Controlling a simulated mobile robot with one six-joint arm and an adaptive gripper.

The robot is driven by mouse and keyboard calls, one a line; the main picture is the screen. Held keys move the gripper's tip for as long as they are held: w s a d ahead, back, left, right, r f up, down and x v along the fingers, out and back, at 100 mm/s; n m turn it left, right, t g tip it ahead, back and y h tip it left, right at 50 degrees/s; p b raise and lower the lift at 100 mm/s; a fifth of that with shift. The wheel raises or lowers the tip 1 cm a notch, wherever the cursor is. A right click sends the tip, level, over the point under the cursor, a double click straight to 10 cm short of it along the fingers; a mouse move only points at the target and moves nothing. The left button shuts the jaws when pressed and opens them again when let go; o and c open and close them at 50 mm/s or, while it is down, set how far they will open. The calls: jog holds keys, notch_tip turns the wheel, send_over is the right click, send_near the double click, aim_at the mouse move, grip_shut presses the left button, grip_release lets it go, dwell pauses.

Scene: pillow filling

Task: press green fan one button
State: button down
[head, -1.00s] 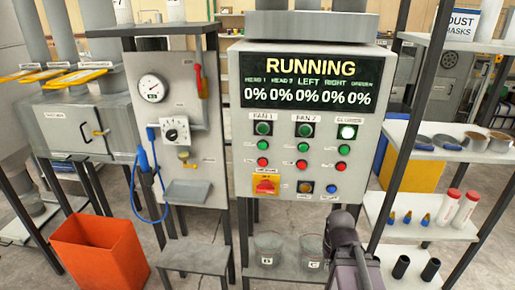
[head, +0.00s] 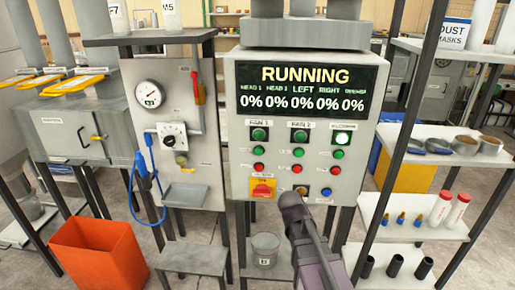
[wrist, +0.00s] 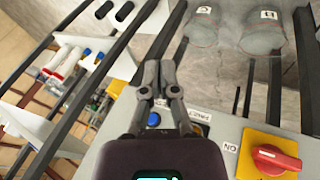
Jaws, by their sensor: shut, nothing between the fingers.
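The control panel (head: 232,150) stands ahead, with a display reading RUNNING and 0% values. The FAN 1 green button (head: 259,134) is in its upper left, unobstructed, above a red button (head: 259,168). The FAN 2 green button (head: 300,135) is to its right. My gripper (head: 290,198) is at the panel's lower edge, below and right of the FAN 1 green button and apart from it. In the wrist view my gripper (wrist: 160,65) is shut and empty, with the panel's lower part beside it. The FAN 1 button is not visible there.
A red rotary switch on a yellow plate (head: 262,188) sits low on the panel; it also shows in the wrist view (wrist: 270,158). A shelf rack (head: 440,145) stands close on the right. A valve panel (head: 205,130) and an orange bin (head: 98,255) are on the left.

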jog(key=w+a+r+t+h+p, duration=0.2)
jog(key=w+a+r+t, duration=0.2)
jog(key=a+r, duration=0.4)
jog(key=w+a+r+m+t+h+p, duration=0.1)
jog(key=w+a+r+t+h+p, duration=0.2)
jog(key=w+a+r, duration=0.4)
jog(key=a+r+t, duration=0.1)
jog(key=a+r, duration=0.1)
jog(key=a, duration=0.2)
jog(key=shift+a+m, duration=0.3)
jog(key=shift+w+r, duration=0.1)
jog(key=shift+w, duration=0.05)
send_near(262, 153)
jog(key=x, duration=0.4)
jog(key=s+x, duration=0.1)
jog(key=x, duration=0.1)
jog(key=shift+w+d+f, duration=0.15)
jog(key=shift+d+f, duration=0.15)
jog(key=shift+d, duration=0.2)
jog(key=shift+w, duration=0.95)
dwell(1.2)
jog(key=shift+s, duration=0.1)
dwell(0.4)
jog(key=shift+s, duration=0.85)
